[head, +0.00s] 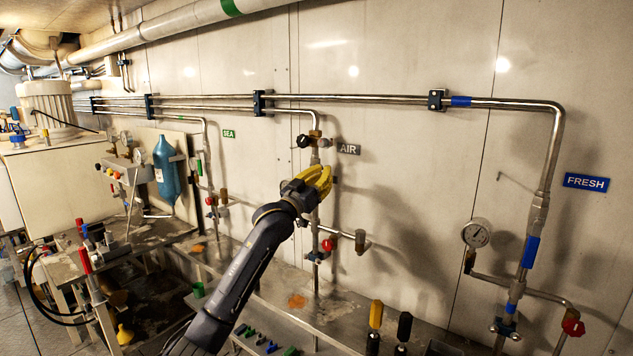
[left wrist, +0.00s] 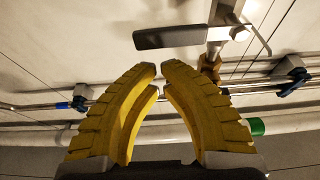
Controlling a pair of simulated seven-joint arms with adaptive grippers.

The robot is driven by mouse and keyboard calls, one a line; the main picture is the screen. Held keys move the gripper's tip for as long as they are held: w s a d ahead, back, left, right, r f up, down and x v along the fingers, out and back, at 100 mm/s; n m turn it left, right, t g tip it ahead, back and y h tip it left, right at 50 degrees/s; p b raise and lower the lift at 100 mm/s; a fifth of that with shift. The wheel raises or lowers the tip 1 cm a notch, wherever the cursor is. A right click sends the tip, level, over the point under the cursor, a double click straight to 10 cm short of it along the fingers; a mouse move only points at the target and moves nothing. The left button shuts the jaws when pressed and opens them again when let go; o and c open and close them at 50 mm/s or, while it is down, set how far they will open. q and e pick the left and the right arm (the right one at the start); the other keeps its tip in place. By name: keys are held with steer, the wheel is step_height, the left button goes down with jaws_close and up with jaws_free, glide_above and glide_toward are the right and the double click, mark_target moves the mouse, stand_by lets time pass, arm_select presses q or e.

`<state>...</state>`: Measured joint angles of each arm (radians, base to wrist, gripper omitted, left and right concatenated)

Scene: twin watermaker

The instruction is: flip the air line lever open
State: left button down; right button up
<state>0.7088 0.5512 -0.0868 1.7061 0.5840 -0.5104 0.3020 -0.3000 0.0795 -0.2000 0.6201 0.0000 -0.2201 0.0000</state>
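The air line is the vertical pipe (head: 315,215) beside the grey AIR sign (head: 348,148). A valve with a dark knob-like part (head: 304,141) sits near its top, and a red-handled valve (head: 328,245) sits lower. My left gripper (head: 324,176) is in front of the pipe, below the sign, and hides part of it. In the left wrist view, the yellow fingers (left wrist: 160,76) nearly meet at their tips, with nothing between them. Beyond them are a dark flat bar (left wrist: 172,37), lever or sign I cannot tell, and a brass fitting (left wrist: 210,66). My right gripper is not in view.
The FRESH line (head: 541,200) with a gauge (head: 476,233) stands at the right. A blue bottle (head: 167,168) hangs at the left. Yellow (head: 376,314) and black (head: 404,327) handles stand up at the bench front. The wall right of the AIR sign is clear.

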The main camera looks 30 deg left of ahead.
arm_select(q)
steer(key=shift+x, duration=1.4)
steer(key=shift+f, duration=0.1)
steer(key=shift+d+f+m, duration=0.1)
steer(key=shift+f+m, duration=0.1)
steer(key=shift+m, duration=0.3)
